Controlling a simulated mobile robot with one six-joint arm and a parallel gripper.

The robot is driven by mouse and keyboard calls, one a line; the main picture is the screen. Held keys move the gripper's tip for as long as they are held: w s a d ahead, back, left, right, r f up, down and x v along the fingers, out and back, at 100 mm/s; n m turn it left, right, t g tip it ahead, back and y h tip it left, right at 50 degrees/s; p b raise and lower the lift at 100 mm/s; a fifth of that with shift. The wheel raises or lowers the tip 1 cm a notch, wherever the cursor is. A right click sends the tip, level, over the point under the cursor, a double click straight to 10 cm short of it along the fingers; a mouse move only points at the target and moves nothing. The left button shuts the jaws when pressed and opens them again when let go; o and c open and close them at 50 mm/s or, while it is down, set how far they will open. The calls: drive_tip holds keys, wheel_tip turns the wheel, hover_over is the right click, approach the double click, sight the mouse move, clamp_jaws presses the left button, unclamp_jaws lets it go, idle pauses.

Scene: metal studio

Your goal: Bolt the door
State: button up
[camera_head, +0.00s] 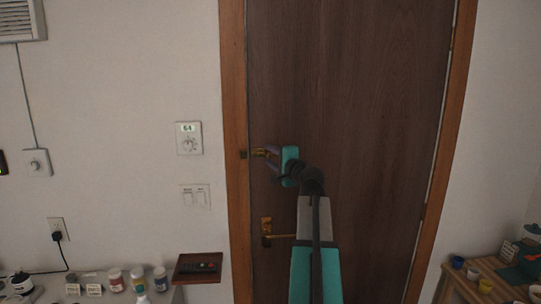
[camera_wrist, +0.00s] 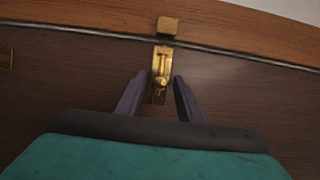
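The dark brown door (camera_head: 365,90) appears closed in its wooden frame. A small brass bolt (camera_wrist: 162,62) is mounted near the door's edge. It also shows in the head view (camera_head: 259,152), partly behind my fingers. A brass keeper (camera_wrist: 168,25) sits on the frame across the gap from the bolt. In the wrist view I see no rod crossing that gap. My gripper (camera_wrist: 160,78) is open, with one fingertip on each side of the bolt's near end, where a small knob shows. I cannot tell whether the fingers touch it. In the head view, my gripper (camera_head: 271,158) is at the bolt.
A brass lever handle (camera_head: 267,232) is on the door below the bolt, partly near my arm. A small wall shelf (camera_head: 198,267) is left of the frame. Several bottles (camera_head: 137,279) stand at lower left. A wooden table (camera_head: 490,280) is at lower right.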

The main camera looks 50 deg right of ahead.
clamp_jaws()
idle(0.4)
